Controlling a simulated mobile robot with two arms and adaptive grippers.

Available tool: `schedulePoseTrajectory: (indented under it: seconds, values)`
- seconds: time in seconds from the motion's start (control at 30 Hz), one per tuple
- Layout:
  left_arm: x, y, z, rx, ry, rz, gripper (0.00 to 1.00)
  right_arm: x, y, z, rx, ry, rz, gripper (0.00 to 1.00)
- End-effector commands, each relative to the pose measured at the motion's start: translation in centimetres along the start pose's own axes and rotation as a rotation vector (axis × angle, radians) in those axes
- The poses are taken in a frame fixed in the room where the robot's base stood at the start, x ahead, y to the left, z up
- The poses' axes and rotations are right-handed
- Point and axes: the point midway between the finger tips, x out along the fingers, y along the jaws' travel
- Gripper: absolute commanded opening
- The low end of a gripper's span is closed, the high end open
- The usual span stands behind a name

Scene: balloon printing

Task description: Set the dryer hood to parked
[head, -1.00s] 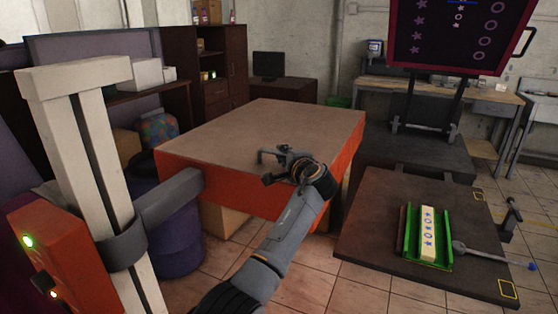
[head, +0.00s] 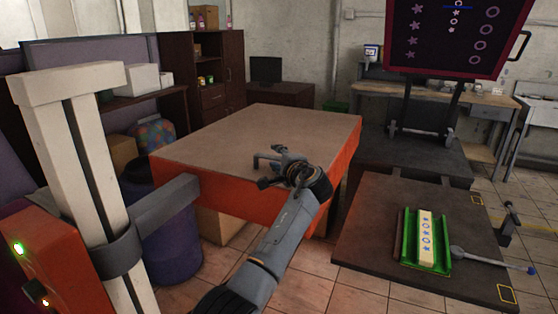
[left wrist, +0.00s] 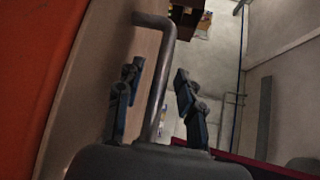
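The dryer hood (head: 262,131), a large box with a brown top and orange sides, is held by a grey arm from a white column (head: 85,140). My left gripper (head: 272,158) is over the hood's near right part in the head view. In the left wrist view, my left gripper (left wrist: 158,97) has its two fingers apart. A bent grey bar handle (left wrist: 159,85) shows between them, with a visible gap to each finger. I cannot tell if anything touches it. The hood's orange side (left wrist: 30,60) fills that view's left. My right gripper is out of view.
A dark platen (head: 375,235) at right carries a green holder (head: 406,240) with a cream block (head: 426,238) marked with blue shapes. A dark red framed screen (head: 462,40) stands raised behind it. A blue drum (head: 165,240) is below the hood's left side.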

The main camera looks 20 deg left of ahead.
Motion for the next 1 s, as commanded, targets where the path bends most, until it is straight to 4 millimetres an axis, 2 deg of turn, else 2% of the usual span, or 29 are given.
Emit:
schedulePoseTrajectory:
  seconds: [0.13, 0.27, 0.5, 0.7, 0.83, 1.0]
  values:
    - [-0.9, 0.1, -0.1, 0.000, 0.001, 0.000, 0.37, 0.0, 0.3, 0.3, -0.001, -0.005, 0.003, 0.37]
    - [-2.7, 0.1, -0.1, -0.003, 0.003, 0.001, 0.37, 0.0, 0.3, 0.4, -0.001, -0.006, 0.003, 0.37]
    - [-7.5, 0.1, -0.1, -0.002, 0.003, 0.001, 0.37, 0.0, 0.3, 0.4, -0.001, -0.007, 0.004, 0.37]
    - [-10.6, 0.1, 0.0, -0.001, 0.001, 0.002, 0.37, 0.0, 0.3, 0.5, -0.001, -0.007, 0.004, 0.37]
    - [-11.5, 0.1, 0.0, 0.000, -0.001, 0.002, 0.37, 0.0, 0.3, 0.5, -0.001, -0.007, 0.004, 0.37]
    - [-11.7, 0.1, 0.1, 0.000, -0.001, 0.002, 0.37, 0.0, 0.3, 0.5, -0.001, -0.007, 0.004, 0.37]
